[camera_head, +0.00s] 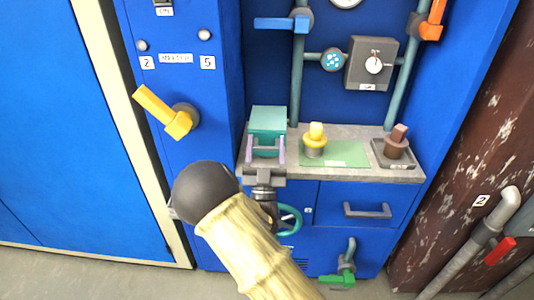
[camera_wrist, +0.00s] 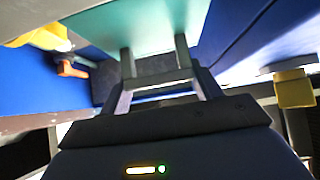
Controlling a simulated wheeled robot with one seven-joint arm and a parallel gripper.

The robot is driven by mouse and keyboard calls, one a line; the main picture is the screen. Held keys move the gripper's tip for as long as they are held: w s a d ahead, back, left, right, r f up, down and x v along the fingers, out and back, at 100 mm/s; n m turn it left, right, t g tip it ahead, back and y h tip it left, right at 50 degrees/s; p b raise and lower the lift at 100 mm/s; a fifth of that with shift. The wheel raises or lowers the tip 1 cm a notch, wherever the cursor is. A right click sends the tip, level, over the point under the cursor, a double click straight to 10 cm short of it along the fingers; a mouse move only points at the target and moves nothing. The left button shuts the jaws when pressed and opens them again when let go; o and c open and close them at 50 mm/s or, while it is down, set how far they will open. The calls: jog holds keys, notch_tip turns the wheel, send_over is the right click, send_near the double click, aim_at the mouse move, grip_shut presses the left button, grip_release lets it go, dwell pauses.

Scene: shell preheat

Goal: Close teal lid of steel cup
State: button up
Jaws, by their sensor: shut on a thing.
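The teal lid (camera_head: 268,118) shows as a boxy teal shape at the left end of the counter, and fills the top middle of the wrist view (camera_wrist: 150,22). The steel cup cannot be made out as a separate thing. My gripper (camera_head: 266,141) reaches in from the front, with one finger at each side of the teal shape's lower front. In the wrist view my gripper (camera_wrist: 154,45) has its fingers against the teal part. It is shut on the lid, but the exact contact is unclear. I cannot tell how far the lid is open.
On the grey counter (camera_head: 345,170), a yellow piece (camera_head: 315,140) stands on a green mat (camera_head: 347,153). A brown piece (camera_head: 396,141) stands in a grey tray (camera_head: 381,158) at right. A yellow lever (camera_head: 162,112) sticks out at left. Pipes rise behind the counter.

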jog(key=shift+s+f+b, duration=0.1)
jog(key=shift+f+b, duration=0.4)
jog(key=shift+f, duration=0.3)
jog(key=shift+s+f, duration=0.1)
jog(key=o, duration=1.4)
jog(key=shift+a, duration=0.1)
jog(key=shift+r, duration=0.2)
jog(key=shift+s+f, duration=0.1)
